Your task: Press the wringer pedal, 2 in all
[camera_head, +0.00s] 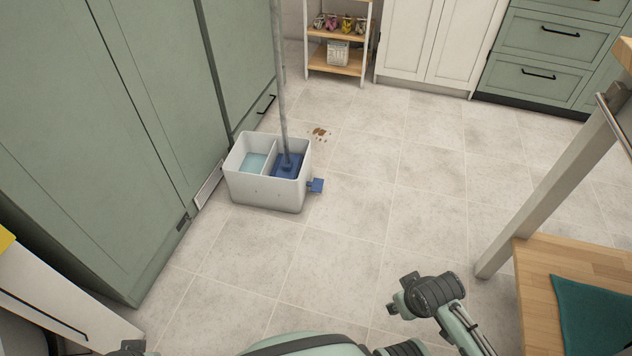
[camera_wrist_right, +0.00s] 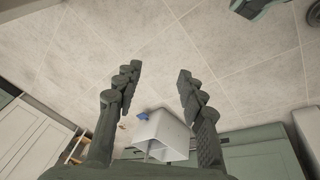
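The white mop bucket (camera_head: 265,190) stands on the tiled floor beside the green cabinets. Its left compartment holds pale blue water (camera_head: 254,163); its right one holds the blue wringer (camera_head: 288,165) with the mop (camera_head: 281,80) standing upright in it. The blue pedal (camera_head: 316,185) sticks out from the bucket's right side, with nothing touching it. In the right wrist view the bucket (camera_wrist_right: 165,132) and pedal (camera_wrist_right: 142,116) show small between the fingers. My right gripper (camera_wrist_right: 159,75) is open and empty, well away from the bucket. My left gripper is not clearly in view.
Brown spots (camera_head: 320,132) mark the floor behind the bucket. Green cabinets (camera_head: 100,130) border the left. A small shelf (camera_head: 337,45) stands at the back. A wooden table (camera_head: 535,275) with a teal towel (camera_head: 597,318) is at right. The middle floor is clear.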

